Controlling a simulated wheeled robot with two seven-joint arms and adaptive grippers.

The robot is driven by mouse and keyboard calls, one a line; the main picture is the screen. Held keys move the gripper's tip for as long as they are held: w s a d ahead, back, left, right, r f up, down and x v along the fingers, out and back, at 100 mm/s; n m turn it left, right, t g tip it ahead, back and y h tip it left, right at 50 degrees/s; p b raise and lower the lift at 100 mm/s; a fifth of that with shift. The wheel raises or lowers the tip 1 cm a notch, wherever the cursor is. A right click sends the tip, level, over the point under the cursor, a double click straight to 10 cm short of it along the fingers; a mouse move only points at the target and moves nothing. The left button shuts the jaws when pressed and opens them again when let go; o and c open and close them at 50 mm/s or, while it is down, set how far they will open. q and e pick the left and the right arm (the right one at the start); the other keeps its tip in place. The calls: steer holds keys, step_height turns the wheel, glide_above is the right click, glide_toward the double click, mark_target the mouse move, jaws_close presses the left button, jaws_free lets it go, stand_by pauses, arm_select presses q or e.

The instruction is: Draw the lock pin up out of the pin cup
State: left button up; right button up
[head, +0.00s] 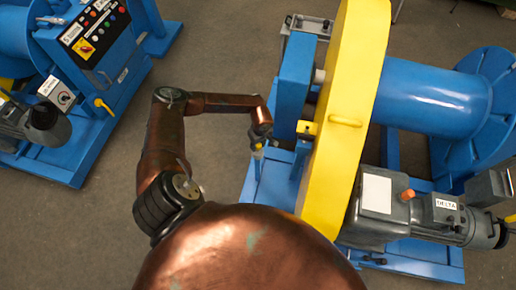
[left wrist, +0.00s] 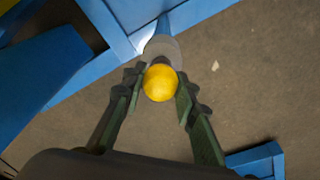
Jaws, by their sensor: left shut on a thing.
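The lock pin's round yellow knob (left wrist: 160,83) sits between the two dark fingers of my left gripper (left wrist: 158,88) in the left wrist view, and the gripper is shut on it. A short dark piece of shaft shows just beyond the knob. Behind it is a round grey part (left wrist: 163,50), seemingly the pin cup, at the edge of the blue frame. The knob hides how deep the pin sits in it. My right gripper is not in view.
A tall yellow guard (head: 347,110) with a handle stands close right of my left gripper. A blue upright (head: 293,90) stands behind it. A grey motor (head: 400,210) sits at lower right. Another blue machine (head: 100,75) stands at left. Bare floor lies between the machines.

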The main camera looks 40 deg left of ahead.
arm_select(q)
jaws_close()
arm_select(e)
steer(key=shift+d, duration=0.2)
arm_select(q)
steer(key=shift+r, duration=0.1)
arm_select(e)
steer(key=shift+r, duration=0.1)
